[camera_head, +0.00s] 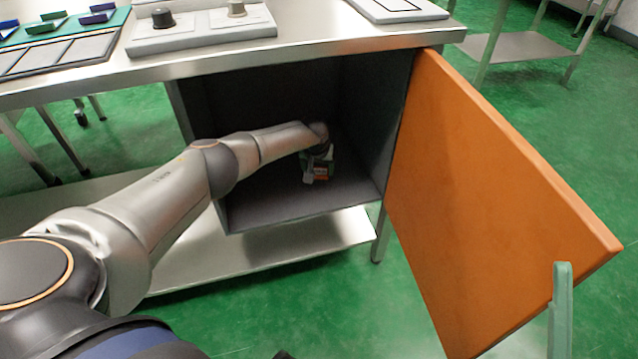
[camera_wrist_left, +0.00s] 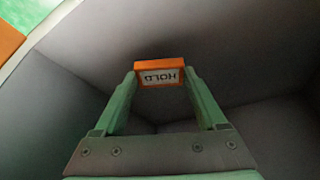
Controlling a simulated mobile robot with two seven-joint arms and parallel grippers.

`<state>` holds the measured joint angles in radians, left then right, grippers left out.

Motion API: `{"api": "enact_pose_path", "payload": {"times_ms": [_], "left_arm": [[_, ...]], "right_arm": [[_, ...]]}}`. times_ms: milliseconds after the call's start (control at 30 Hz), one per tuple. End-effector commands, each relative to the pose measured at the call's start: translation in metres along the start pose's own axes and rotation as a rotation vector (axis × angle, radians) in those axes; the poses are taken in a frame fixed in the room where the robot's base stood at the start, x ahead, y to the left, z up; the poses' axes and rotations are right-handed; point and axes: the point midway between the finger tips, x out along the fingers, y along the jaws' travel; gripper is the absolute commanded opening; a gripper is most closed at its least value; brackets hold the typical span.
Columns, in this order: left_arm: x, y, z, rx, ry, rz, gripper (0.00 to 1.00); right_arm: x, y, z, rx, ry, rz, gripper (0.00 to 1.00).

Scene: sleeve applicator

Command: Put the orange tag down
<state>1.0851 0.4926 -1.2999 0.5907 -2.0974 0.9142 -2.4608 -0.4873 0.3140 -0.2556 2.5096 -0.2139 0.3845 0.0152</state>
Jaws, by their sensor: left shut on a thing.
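The orange tag (camera_wrist_left: 160,66), a small block with a white face marked HOLD, is held between the two green fingertips of my left gripper (camera_wrist_left: 160,80) in the left wrist view. The lettering appears upside down there. In the head view my left gripper (camera_head: 318,164) is inside the open grey cabinet (camera_head: 290,202), low and close to its floor. A bit of the orange tag (camera_head: 320,179) shows there. I cannot tell whether the tag touches the floor. A pale green finger (camera_head: 561,310), apparently of my right gripper, stands by the door's free edge; its opening cannot be seen.
The orange cabinet door (camera_head: 480,190) stands wide open on the right. The steel worktop (camera_head: 330,35) lies over the cabinet, and a lower shelf (camera_head: 270,248) runs beneath it. The cabinet floor around the gripper looks bare, with grey walls on the sides.

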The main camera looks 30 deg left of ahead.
Motion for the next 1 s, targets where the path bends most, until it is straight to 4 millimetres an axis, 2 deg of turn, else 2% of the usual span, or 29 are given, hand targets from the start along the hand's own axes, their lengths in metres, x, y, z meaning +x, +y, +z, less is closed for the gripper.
{"api": "enact_pose_path", "payload": {"times_ms": [300, 700, 733, 933, 1000], "left_arm": [[0.033, 0.003, 0.01, -0.001, -0.002, 0.001, 0.2], [0.036, 0.003, 0.011, -0.002, -0.001, 0.0, 0.2], [0.037, 0.003, 0.011, -0.001, -0.001, 0.0, 0.75], [0.036, 0.002, 0.011, -0.001, -0.001, 0.0, 0.97], [0.036, 0.002, 0.011, -0.001, -0.001, 0.0, 1.0]], "right_arm": [[-0.018, -0.013, 0.022, -0.015, -0.018, -0.006, 1.0], [-0.017, -0.013, 0.021, -0.01, -0.019, -0.001, 1.0], [-0.017, -0.013, 0.021, -0.01, -0.019, -0.001, 1.0], [-0.017, -0.013, 0.021, -0.012, -0.019, -0.001, 1.0], [-0.017, -0.012, 0.021, -0.013, -0.019, -0.002, 1.0]]}}
